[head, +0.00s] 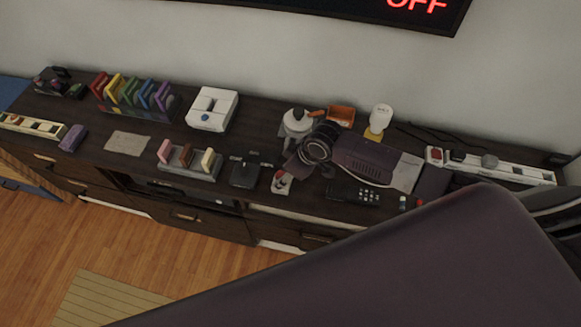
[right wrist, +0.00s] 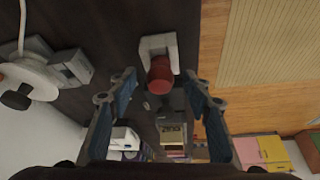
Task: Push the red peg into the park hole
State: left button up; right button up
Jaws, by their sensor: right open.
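The red peg (right wrist: 160,78) shows in the right wrist view against a pale grey U-shaped block (right wrist: 158,44). In the head view the small pale block (head: 281,186) with its red part is near the front edge of the dark cabinet. My right gripper (head: 294,160) is just to the right of and behind it in the head view. In the right wrist view the gripper (right wrist: 158,84) is open, with the peg in line between its blue-padded fingers, not gripped. I cannot make out the park hole. My left gripper is not in view.
A dark stand (head: 245,172) is left of the block, and a remote (head: 354,192) is to its right. A white pot (head: 297,122) stands behind my right gripper. A grey base with coloured pieces (head: 188,166) is further left. The cabinet top (head: 255,128) has some clear room.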

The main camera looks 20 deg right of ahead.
jog(key=v, duration=1.1)
